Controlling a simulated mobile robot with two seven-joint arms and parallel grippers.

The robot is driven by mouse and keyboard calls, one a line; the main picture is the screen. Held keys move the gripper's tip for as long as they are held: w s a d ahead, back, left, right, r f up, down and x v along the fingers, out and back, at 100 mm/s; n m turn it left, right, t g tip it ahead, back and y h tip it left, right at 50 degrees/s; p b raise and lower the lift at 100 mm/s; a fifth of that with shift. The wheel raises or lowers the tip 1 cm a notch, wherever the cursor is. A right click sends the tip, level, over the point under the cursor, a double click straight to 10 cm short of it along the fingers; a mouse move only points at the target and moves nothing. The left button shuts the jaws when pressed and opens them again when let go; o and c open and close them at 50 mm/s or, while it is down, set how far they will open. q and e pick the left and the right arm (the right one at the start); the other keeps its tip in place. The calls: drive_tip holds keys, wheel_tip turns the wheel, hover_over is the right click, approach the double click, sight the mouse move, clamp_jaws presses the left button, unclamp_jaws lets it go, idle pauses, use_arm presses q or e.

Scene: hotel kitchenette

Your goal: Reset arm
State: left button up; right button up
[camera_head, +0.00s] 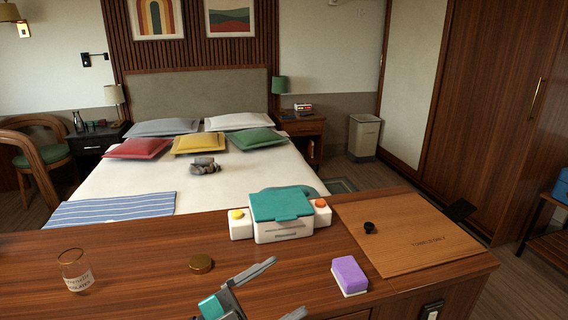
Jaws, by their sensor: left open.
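My left gripper (288,287) is at the bottom middle of the head view, low over the wooden counter (130,255). Its two grey fingers are spread apart with nothing between them. My right gripper does not show.
A white box with a teal lid (281,205) stands at the counter's back. A glass jar (75,270) stands at the left. A wooden board (420,250) at the right bears a small black knob (369,227). A bed (120,175) stands beyond.

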use_arm(q)
drive_tip(key=a+f+n+t+y, duration=0.7)
drive_tip(key=n+y, duration=0.1)
drive_tip(key=n, duration=0.2)
drive_tip(key=s+a+f+n+g+y, duration=0.3)
drive_tip(key=s+f, duration=0.3)
drive_tip(key=f, duration=0.2)
drive_tip(key=s+a+f+n+g+y, duration=0.3)
drive_tip(key=s+a+f+n+y, duration=0.2)
drive_tip(key=f, duration=0.4)
drive_tip(key=shift+s+a+y, duration=0.4)
drive_tip(key=shift+s+a, duration=0.05)
drive_tip(key=shift+a, duration=0.2)
